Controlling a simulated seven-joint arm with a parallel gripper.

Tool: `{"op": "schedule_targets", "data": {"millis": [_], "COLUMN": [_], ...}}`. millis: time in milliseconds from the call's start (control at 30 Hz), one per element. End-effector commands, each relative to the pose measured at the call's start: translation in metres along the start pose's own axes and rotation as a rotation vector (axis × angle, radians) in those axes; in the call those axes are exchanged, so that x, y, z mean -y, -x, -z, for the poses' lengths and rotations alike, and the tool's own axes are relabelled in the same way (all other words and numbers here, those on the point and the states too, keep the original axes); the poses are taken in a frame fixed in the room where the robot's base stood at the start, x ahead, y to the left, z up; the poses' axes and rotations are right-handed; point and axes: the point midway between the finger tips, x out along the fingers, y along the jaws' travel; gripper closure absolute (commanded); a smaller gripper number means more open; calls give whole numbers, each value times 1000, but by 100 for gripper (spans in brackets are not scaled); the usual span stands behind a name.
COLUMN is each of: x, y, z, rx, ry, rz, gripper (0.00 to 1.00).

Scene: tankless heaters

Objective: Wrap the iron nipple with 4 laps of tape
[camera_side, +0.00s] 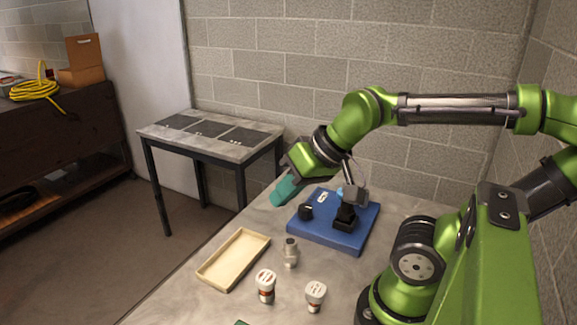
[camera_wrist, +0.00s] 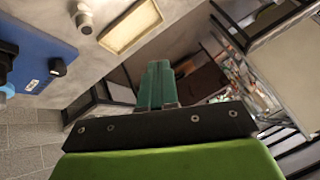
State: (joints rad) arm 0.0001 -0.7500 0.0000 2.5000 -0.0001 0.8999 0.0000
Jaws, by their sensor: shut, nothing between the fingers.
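My gripper (camera_side: 279,199) has teal fingers pressed together with nothing between them. It hangs in the air over the far left part of the table, left of the blue board. In the wrist view the shut fingers (camera_wrist: 157,67) point away from the camera. A small grey metal fitting (camera_side: 290,254), which looks like the iron nipple, stands upright on the table in front of the blue board, apart from my gripper. It also shows at the top of the wrist view (camera_wrist: 84,22). I cannot make out a roll of tape for certain.
The blue board (camera_side: 327,234) carries a black stand (camera_side: 345,217) and a black knob (camera_side: 306,212). A shallow tan tray (camera_side: 234,260) looks empty.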

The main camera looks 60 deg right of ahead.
Motion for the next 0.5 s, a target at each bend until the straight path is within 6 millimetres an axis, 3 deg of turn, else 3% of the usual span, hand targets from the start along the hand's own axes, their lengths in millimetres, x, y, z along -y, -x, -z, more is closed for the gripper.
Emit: {"op": "schedule_targets", "data": {"millis": [300, 500], "x": [0, -18], "y": [0, -11], "z": [0, 9], "rx": [0, 28], "ry": [0, -68], "rz": [0, -57], "gripper": [98, 68]}}
